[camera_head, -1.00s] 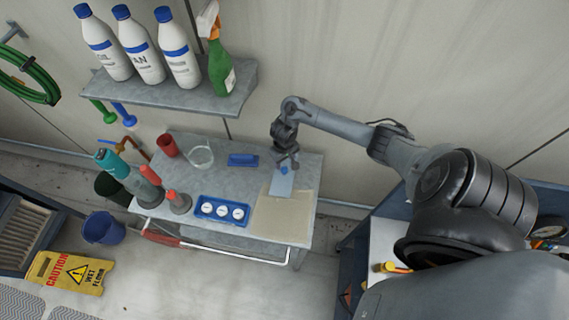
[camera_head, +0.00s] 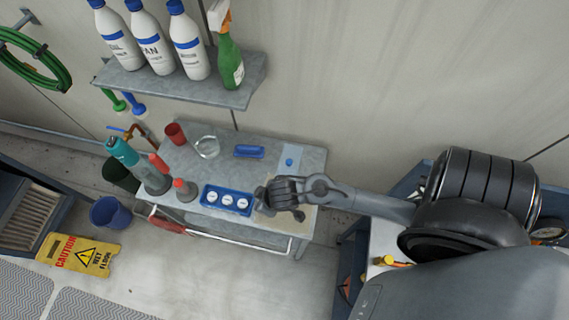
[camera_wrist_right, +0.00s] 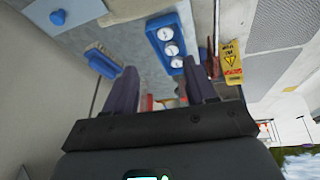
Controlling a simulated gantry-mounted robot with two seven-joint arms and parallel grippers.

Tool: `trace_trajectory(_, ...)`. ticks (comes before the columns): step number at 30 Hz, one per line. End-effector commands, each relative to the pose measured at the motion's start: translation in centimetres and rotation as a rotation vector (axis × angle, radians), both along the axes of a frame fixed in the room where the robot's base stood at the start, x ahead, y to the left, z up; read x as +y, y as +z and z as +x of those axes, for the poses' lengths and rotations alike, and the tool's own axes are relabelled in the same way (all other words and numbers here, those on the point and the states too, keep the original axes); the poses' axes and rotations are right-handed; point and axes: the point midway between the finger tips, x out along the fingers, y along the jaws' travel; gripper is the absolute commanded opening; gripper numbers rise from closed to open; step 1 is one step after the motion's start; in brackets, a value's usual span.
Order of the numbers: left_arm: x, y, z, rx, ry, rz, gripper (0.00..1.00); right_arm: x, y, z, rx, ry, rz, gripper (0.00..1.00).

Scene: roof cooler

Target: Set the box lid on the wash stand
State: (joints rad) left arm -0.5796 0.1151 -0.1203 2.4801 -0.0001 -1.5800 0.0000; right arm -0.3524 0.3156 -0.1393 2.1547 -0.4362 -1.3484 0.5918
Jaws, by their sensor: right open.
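The box lid (camera_head: 289,162) is a pale grey-blue plate with a blue knob. It lies on the right rear part of the grey wash stand (camera_head: 225,170), clear of my gripper. Its blue knob (camera_wrist_right: 58,16) shows at the top left of the right wrist view. My right gripper (camera_head: 263,201) is beside the blue gauge tray, over the beige mat, in front of the lid. In the right wrist view its two fingers (camera_wrist_right: 163,88) are apart with nothing between them. My forearm hides part of the mat. My left gripper is in neither view.
On the stand are a blue tray with three white dials (camera_head: 227,200), a blue block (camera_head: 249,151), a glass dish (camera_head: 207,147), a red cup (camera_head: 175,134) and a teal bottle (camera_head: 122,152). A bottle shelf (camera_head: 180,82) hangs behind. A yellow caution sign (camera_head: 80,255) is on the floor.

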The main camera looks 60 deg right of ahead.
Motion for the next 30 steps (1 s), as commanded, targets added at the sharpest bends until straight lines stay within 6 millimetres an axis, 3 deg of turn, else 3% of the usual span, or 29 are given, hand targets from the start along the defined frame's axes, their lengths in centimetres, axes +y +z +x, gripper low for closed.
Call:
trace_trajectory(3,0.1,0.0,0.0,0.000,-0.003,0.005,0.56,1.1,3.1,-3.3,0.028,0.010,0.012,0.56)
trace_trajectory(10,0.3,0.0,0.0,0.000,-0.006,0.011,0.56,1.2,6.4,-7.2,0.082,0.026,0.043,0.56)
trace_trajectory(23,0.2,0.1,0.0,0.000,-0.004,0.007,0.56,1.1,7.1,-7.9,0.092,0.034,0.048,0.56)
trace_trajectory(30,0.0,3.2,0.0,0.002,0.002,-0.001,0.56,1.1,10.2,-7.9,0.092,0.034,0.047,0.56)
